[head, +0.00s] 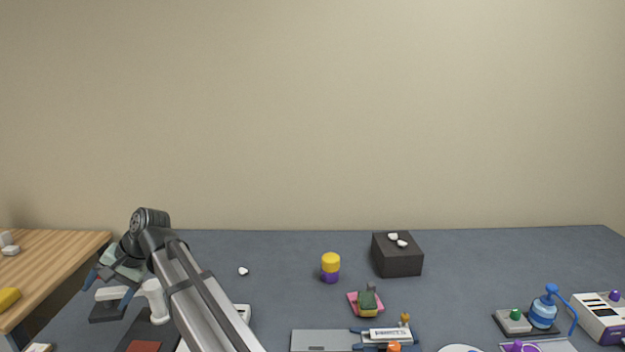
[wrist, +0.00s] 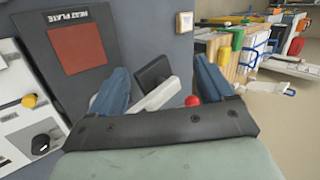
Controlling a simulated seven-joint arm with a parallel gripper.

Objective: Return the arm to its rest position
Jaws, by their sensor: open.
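My gripper (head: 108,289) is at the far left of the head view, over the left part of the blue-grey table (head: 290,250). Its two blue fingers also show in the wrist view (wrist: 160,84), spread wide apart with nothing clamped. Between them in that view appear a pale bar (wrist: 158,97), a dark block (wrist: 154,70) and a red knob (wrist: 192,101); how far below the fingers they lie I cannot tell. The dark panel marked HEAT PLATE, with a red-brown square (wrist: 82,48), is beside the left finger.
A wooden side table (head: 50,262) adjoins on the left. A black box (head: 398,260), a yellow and purple cylinder (head: 330,268) and a pink tray (head: 354,308) stand mid-table. The table's back middle is largely clear.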

